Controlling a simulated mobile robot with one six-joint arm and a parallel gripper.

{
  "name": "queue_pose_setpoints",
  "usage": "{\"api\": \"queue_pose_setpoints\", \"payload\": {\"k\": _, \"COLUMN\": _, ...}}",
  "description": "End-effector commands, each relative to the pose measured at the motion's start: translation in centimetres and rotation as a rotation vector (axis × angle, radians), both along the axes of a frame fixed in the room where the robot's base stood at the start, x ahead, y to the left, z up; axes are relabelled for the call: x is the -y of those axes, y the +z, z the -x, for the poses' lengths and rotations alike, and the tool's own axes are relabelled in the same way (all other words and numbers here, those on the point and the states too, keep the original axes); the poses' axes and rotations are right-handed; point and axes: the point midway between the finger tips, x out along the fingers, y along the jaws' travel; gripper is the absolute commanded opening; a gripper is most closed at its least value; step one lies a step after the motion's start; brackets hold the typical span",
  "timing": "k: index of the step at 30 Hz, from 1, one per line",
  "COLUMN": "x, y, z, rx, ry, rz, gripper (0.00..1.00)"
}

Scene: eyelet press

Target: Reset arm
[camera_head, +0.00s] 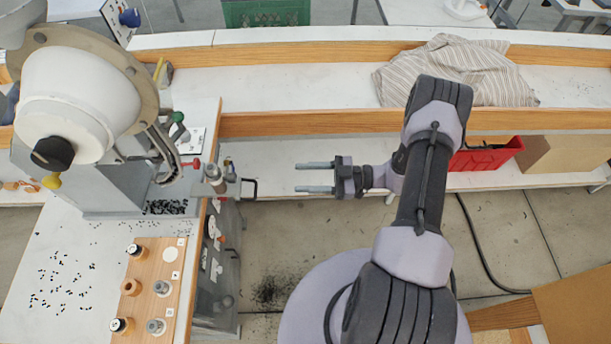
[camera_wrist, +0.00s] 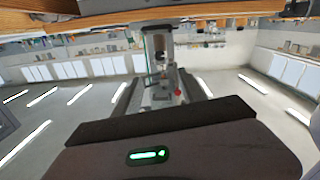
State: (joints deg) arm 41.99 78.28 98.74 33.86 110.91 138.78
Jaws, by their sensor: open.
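My gripper (camera_head: 315,177) is open and empty. Its two parallel fingers point left, over the gap between the press table and the back bench. The eyelet press (camera_head: 75,95), with a white bowl-shaped hopper, stands left of it. The press's small metal head (camera_head: 214,178) and black bracket are nearest to the fingertips, with a clear space between. In the wrist view a dark housing with a green light fills the lower part, and a machine with a red knob (camera_wrist: 178,92) shows beyond it. I cannot make out the fingers there.
A wooden holder (camera_head: 145,285) with several small round parts lies on the white press table (camera_head: 60,245), among scattered black bits. A striped cloth (camera_head: 455,72) lies on the back bench. A red bin (camera_head: 487,156) and cardboard box (camera_head: 565,153) sit under it.

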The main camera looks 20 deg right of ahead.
Motion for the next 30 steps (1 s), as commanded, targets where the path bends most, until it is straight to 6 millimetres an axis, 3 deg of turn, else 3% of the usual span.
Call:
{"api": "queue_pose_setpoints", "payload": {"k": 7, "x": -0.2, "y": 0.6, "z": -0.2, "rx": 0.052, "ry": 0.027, "rz": 0.040, "gripper": 0.49}}
{"api": "queue_pose_setpoints", "payload": {"k": 10, "x": -1.7, "y": 3.5, "z": -0.2, "rx": 0.335, "ry": 0.185, "rz": 0.235, "gripper": 0.49}}
{"api": "queue_pose_setpoints", "payload": {"k": 13, "x": -4.2, "y": 7.7, "z": 1.2, "rx": 0.847, "ry": 0.481, "rz": 0.506, "gripper": 0.49}}
{"api": "queue_pose_setpoints", "payload": {"k": 16, "x": -6.4, "y": 11.3, "z": 4.0, "rx": 1.418, "ry": 0.830, "rz": 0.698, "gripper": 0.49}}
{"api": "queue_pose_setpoints", "payload": {"k": 19, "x": -7.9, "y": 13.9, "z": 7.2, "rx": 1.999, "ry": 1.214, "rz": 0.780, "gripper": 0.49}}
{"api": "queue_pose_setpoints", "payload": {"k": 22, "x": -8.5, "y": 15.6, "z": 10.4, "rx": 2.565, "ry": 1.650, "rz": 0.730, "gripper": 0.49}}
{"api": "queue_pose_setpoints", "payload": {"k": 23, "x": -8.5, "y": 16.0, "z": 11.3, "rx": -2.417, "ry": -1.590, "rz": -0.605, "gripper": 0.49}}
{"api": "queue_pose_setpoints", "payload": {"k": 27, "x": -8.3, "y": 17.3, "z": 14.3, "rx": -1.769, "ry": -1.339, "rz": -0.158, "gripper": 0.49}}
{"api": "queue_pose_setpoints", "payload": {"k": 30, "x": -8.1, "y": 18.0, "z": 15.4, "rx": -1.468, "ry": -1.234, "rz": 0.018, "gripper": 0.49}}
